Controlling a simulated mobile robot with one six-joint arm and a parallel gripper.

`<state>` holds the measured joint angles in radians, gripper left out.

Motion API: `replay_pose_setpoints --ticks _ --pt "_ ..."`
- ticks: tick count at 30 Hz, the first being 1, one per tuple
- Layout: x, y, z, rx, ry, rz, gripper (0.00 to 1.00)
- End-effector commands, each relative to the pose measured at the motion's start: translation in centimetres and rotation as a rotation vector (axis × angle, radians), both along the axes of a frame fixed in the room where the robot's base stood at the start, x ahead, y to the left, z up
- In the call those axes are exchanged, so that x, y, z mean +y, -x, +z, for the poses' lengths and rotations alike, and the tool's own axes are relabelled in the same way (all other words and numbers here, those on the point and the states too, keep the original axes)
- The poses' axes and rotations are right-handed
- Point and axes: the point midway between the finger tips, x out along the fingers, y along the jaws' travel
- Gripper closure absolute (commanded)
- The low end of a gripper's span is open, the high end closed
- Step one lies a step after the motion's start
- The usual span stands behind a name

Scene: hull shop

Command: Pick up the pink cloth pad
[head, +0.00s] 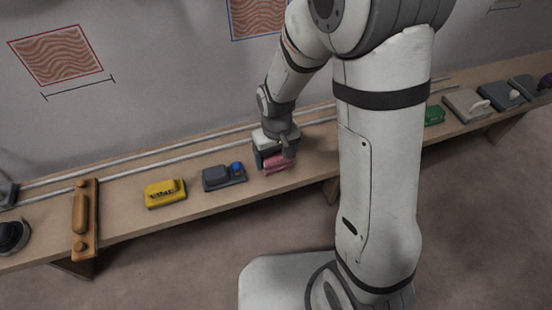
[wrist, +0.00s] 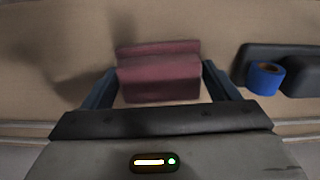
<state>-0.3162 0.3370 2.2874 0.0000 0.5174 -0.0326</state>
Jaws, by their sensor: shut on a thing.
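The pink cloth pad (head: 277,164) is at the bench's middle, under my gripper (head: 273,157). In the wrist view the pink cloth pad (wrist: 160,77) sits between the two dark fingers of my gripper (wrist: 160,85), one at each side. My gripper is shut on it. The pad looks like folded, stacked layers. In the head view the gripper body hides its top and back. I cannot tell whether the pad is touching the bench or just above it.
A grey block with a blue roll (head: 237,168) lies close to the left of the pad, and a yellow block (head: 165,193) lies beyond it. A wooden-handled tool (head: 84,215) is farther left. A green block (head: 433,115) is to the right. Rails run behind along the bench (head: 125,215).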

Motion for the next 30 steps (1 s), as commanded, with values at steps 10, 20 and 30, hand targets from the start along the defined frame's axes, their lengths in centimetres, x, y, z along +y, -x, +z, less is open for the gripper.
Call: replay_pose_setpoints --ticks 10,20,30 --pt "0.1 0.0 0.2 -0.001 0.000 0.001 0.42" --pt "0.1 -0.1 5.8 -0.006 -0.002 0.001 0.42" --pt "0.1 0.0 9.9 -0.002 -0.001 0.001 0.42"
